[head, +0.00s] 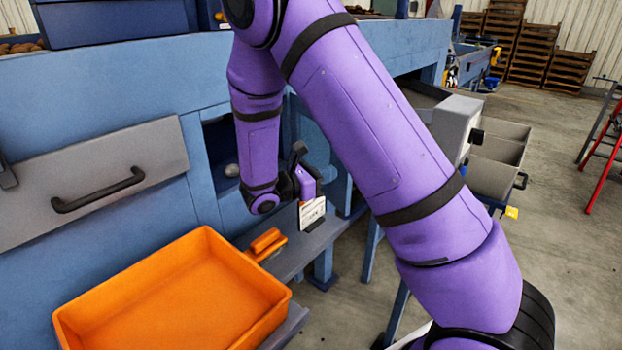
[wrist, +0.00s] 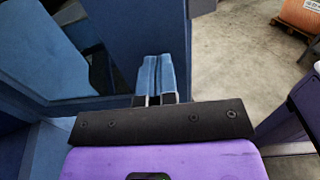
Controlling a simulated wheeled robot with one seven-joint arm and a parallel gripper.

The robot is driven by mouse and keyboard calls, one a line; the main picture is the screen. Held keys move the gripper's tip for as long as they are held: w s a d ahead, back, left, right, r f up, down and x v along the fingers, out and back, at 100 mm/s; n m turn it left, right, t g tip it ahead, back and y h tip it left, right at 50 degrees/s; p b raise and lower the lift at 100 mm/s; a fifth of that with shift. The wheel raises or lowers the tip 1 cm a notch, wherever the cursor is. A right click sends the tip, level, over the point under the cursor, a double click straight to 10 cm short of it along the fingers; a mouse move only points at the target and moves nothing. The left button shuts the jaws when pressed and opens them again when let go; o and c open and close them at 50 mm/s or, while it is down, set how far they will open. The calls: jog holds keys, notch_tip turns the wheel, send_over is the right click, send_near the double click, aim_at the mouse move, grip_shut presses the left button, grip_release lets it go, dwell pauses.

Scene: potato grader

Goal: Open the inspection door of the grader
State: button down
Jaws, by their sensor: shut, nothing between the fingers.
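A grey panel (head: 100,175) with a black bar handle (head: 98,191) lies flat on the blue grader (head: 110,85), at left in the head view. Right of it is a dark opening (head: 215,140) in the grader's side, with a small round grey thing inside, partly behind my arm. A blue panel (head: 312,135) stands right of the opening; I cannot tell whether it is the inspection door. My gripper (wrist: 157,62) is shut and empty, its two blue fingers together in the wrist view. In the head view its purple and black body hangs right of the opening; its fingertips are unclear.
An orange tray (head: 205,245) sits in front of the grader. An orange-handled thing (head: 266,242) and a white label card (head: 312,211) are on the grey ledge (head: 300,245). Grey bins (head: 497,160) stand at right. Floor (head: 560,190) is clear between them and a red ladder (head: 603,165).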

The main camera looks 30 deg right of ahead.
jog(key=shift+d, duration=0.85)
jog(key=w+d, duration=0.1)
jog(key=d, duration=1)
jog(key=shift+w+d, duration=0.25)
jog(key=shift+d, duration=0.1)
jog(key=shift+a, duration=0.1)
jog(key=s+a, duration=0.2)
jog(key=a, duration=0.2)
jog(key=s+a, duration=0.2)
jog(key=a, duration=0.2)
jog(key=s+a, duration=0.2)
jog(key=a, duration=0.2)
jog(key=shift+a, duration=0.25)
